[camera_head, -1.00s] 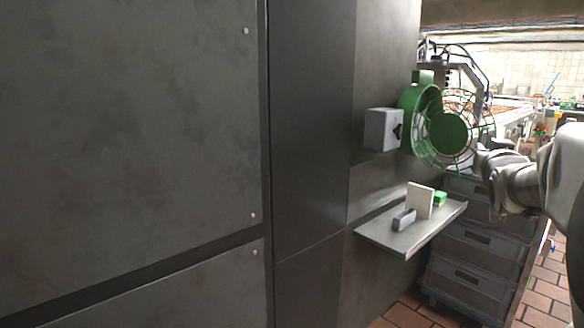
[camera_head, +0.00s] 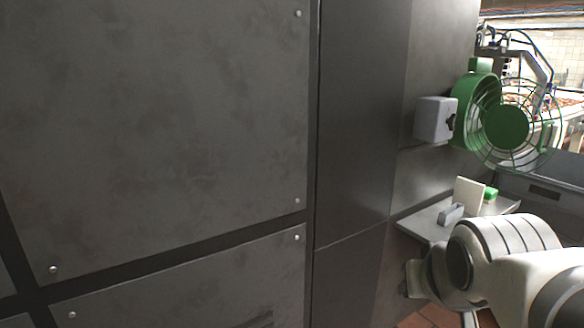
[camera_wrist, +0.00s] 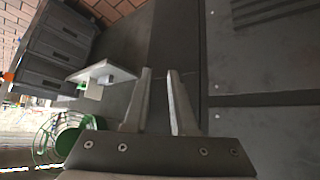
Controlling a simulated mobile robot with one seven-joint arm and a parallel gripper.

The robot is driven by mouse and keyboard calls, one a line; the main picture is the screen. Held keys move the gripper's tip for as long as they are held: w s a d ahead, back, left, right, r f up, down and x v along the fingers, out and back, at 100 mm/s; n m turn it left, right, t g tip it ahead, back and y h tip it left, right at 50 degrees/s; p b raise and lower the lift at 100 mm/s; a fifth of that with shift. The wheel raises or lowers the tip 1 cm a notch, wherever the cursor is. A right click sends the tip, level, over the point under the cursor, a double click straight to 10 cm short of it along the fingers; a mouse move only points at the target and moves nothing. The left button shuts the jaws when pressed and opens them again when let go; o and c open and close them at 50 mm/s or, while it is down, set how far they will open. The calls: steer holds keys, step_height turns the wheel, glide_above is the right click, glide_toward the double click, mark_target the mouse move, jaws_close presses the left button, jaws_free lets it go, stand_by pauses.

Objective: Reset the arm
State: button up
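My arm (camera_head: 505,265) reaches in from the lower right of the head view, in front of the grey wall unit. The fingers of my gripper cannot be made out clearly there. In the wrist view my gripper (camera_wrist: 160,72) shows two pale fingers standing apart with nothing between them. Dark grey metal panels (camera_wrist: 255,55) lie beyond the fingers on the right.
A small wall shelf (camera_head: 425,221) holds a white block (camera_head: 468,193), a grey piece (camera_head: 451,213) and a green item (camera_head: 490,194). Above it are a grey box (camera_head: 433,118) and a green caged fan (camera_head: 505,125). Grey drawers (camera_wrist: 55,45) show in the wrist view.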

steer(key=s+a+f+n+g+y, duration=0.15)
steer(key=s+a+f, duration=0.25)
steer(key=s, duration=0.5)
step_height(320, 180, up, 28)
steer(key=p, duration=2.7)
steer(key=shift+w+d+f+g+p, duration=0.2)
steer(key=shift+w+g+p, duration=0.1)
steer(key=shift+g, duration=0.15)
